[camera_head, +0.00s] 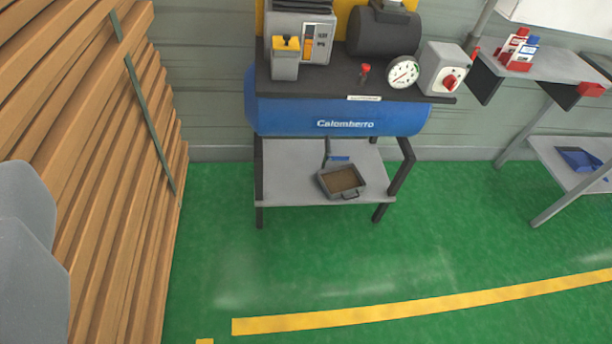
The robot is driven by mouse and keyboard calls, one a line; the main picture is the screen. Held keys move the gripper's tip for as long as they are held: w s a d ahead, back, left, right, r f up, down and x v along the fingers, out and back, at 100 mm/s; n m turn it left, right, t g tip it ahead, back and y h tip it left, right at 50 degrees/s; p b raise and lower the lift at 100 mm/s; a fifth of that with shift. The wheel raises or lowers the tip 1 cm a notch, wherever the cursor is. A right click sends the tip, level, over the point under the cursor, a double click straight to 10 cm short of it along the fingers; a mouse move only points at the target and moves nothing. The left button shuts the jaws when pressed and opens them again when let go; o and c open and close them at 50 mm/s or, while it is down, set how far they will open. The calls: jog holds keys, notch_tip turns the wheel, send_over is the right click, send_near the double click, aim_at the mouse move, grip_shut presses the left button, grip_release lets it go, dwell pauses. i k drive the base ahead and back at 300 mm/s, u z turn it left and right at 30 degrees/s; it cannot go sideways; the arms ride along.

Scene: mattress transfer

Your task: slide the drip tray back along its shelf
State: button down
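The drip tray (357,192) is a small grey, shallow box with a brown inside and a dark handle on its front side. It sits on the grey lower shelf (286,180) under the blue compressor tank (345,122), close to the shelf's front edge. A thin grey pipe with a blue part (340,158) comes down just behind the tray. My gripper's fingers do not show. A grey shape at the left edge may be part of my arm, but I cannot tell. The tray is well ahead of the camera, and nothing is seen touching it.
A tall stack of wooden planks (110,150) fills the left side. Black legs (400,165) flank the shelf. A grey workbench (550,62) with red items stands at the right. The green floor (300,260) in front is clear, with a yellow line (420,307) across it.

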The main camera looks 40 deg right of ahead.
aim_at(343, 181)
jog(key=u, duration=0.05)
jog(key=i, duration=1.05)
jog(key=z, duration=1.45)
